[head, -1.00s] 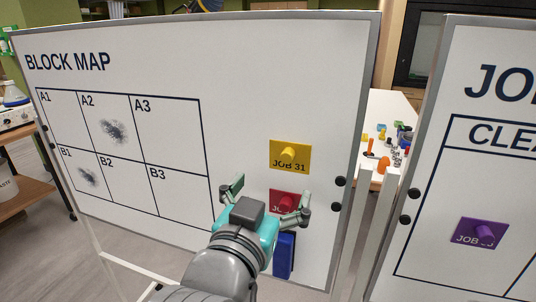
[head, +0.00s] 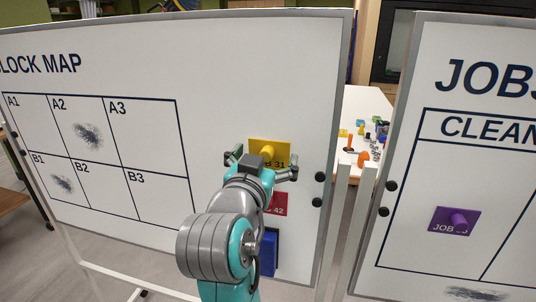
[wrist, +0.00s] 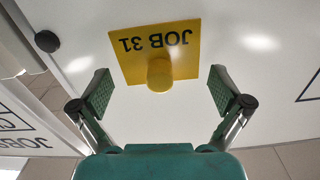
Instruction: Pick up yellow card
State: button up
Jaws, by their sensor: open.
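The yellow card (head: 284,146), marked JOB 31, is on the right part of the white BLOCK MAP board (head: 220,60). A round yellow knob stands out from it. The card also shows in the wrist view (wrist: 182,40), upside down, with its knob (wrist: 160,75) between and just beyond the fingertips. My gripper (head: 262,158) is open, one finger on either side of the knob and apart from it. In the head view it hides the lower part of the card.
A second board with a purple card (head: 453,221) stands at the right. A white table (head: 362,105) with small objects is behind the gap.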

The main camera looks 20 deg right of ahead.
jog(key=shift+w, duration=0.1)
grip_shut()
dwell(0.3)
jog(key=shift+r, duration=0.1)
jog(key=shift+r, duration=1.15)
jog(key=r, duration=0.3)
jog(key=s+r, duration=0.1)
jog(key=shift+a+r, duration=0.3)
jog(key=shift+a, duration=0.05)
jog(key=v, duration=1.8)
jog(key=shift+s+a, duration=0.15)
jog(key=shift+s, duration=0.1)
